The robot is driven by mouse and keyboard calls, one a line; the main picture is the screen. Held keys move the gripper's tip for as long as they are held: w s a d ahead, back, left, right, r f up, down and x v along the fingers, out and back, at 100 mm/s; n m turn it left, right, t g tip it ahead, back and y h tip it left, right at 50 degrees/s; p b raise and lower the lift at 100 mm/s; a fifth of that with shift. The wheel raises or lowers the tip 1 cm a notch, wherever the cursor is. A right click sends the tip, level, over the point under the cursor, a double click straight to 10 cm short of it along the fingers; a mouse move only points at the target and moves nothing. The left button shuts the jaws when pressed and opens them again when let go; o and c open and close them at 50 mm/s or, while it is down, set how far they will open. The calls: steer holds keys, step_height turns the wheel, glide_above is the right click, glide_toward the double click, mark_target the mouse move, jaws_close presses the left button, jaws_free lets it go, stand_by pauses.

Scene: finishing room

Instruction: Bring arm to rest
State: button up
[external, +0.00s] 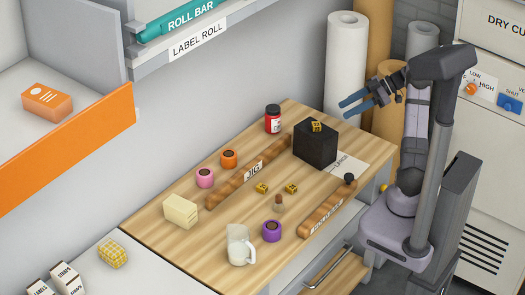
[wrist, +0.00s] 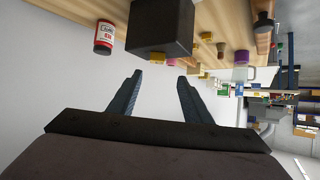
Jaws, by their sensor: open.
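My gripper (external: 361,106) is raised in the air over the back right end of the wooden bench, left of my upright arm column. Its two blue fingers are apart with nothing between them. In the wrist view my gripper (wrist: 160,75) is open, with pale wall showing between the fingers. The black block (external: 315,145) stands on the bench below the gripper, with a small yellow-and-black piece (external: 317,126) on top. The black block also shows near the top of the wrist view (wrist: 160,25).
The wooden bench (external: 225,245) carries a red jar (external: 273,119), a jig bar (external: 220,189), a second wooden bar (external: 325,211), pink (external: 205,178), orange (external: 229,158) and purple (external: 272,231) pots, and a jug (external: 240,249). Tall rolls (external: 346,60) stand behind the gripper.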

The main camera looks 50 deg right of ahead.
steer(key=s+a+f+m+g+h+p, duration=0.1)
steer(key=a+f+g, duration=0.1)
steer(key=a, duration=0.3)
steer(key=s+a+f+m+g, duration=0.1)
steer(key=a+m+g, duration=0.1)
steer(key=a, duration=0.4)
steer(key=s+a+f+m+g+h+p, duration=0.1)
steer(key=s+a+f+g, duration=0.15)
steer(key=a, duration=0.25)
steer(key=s+a+f+m+g+h+p, duration=0.2)
steer(key=s+a+m+h, duration=0.2)
steer(key=s+a, duration=0.5)
steer(key=s+h, duration=0.2)
steer(key=shift+f+m+h, duration=0.3)
steer(key=shift+f+m, duration=0.05)
steer(key=shift+m, duration=0.05)
